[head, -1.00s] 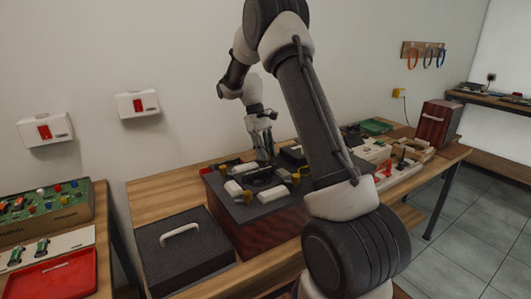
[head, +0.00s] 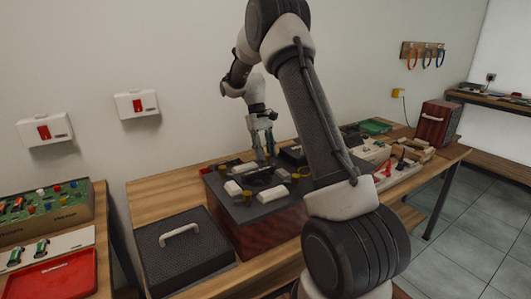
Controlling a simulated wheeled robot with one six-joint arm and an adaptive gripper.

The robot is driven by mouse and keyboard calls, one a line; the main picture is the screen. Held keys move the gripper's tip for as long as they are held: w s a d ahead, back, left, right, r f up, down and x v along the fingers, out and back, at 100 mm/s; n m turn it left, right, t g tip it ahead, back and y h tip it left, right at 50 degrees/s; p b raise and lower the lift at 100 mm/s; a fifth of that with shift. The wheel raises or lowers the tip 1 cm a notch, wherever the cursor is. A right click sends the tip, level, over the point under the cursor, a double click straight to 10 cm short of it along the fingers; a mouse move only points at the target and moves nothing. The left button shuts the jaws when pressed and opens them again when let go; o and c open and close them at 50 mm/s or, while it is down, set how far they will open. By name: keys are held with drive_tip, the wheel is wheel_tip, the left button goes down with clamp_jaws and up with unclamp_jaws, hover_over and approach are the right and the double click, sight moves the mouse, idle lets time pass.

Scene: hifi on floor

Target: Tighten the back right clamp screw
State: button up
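My gripper (head: 265,152) points down over the dark plate (head: 262,211) on the reddish-brown block (head: 262,240). Its fingers are just at or above the parts on the plate, towards the back. A dark round part (head: 258,180) lies in the middle, below my gripper. I cannot make out which piece is the back right clamp screw. My arm hides the plate's right side. Whether the fingers touch or hold anything is too small to tell.
A black case (head: 185,250) with a white handle stands on the table (head: 150,193) to the left. A red tray (head: 55,278) lies on another table at far left. Small parts crowd the table right of my arm, with a dark red box (head: 437,122) behind.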

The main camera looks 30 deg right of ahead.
drive_tip(key=v, duration=1.2)
idle(0.3)
drive_tip(key=w+x, duration=0.1)
drive_tip(key=x, duration=0.4)
drive_tip(key=s+a+r+t, duration=0.2)
drive_tip(key=s+r+t, duration=0.1)
drive_tip(key=s, duration=0.8)
drive_tip(key=s+a+r+t, duration=0.3)
drive_tip(key=s, duration=0.9)
drive_tip(key=s+a+r+t, duration=0.2)
drive_tip(key=s+r, duration=0.1)
drive_tip(key=s, duration=0.9)
drive_tip(key=shift+a+r+t, duration=0.15)
drive_tip(key=shift+t, duration=0.25)
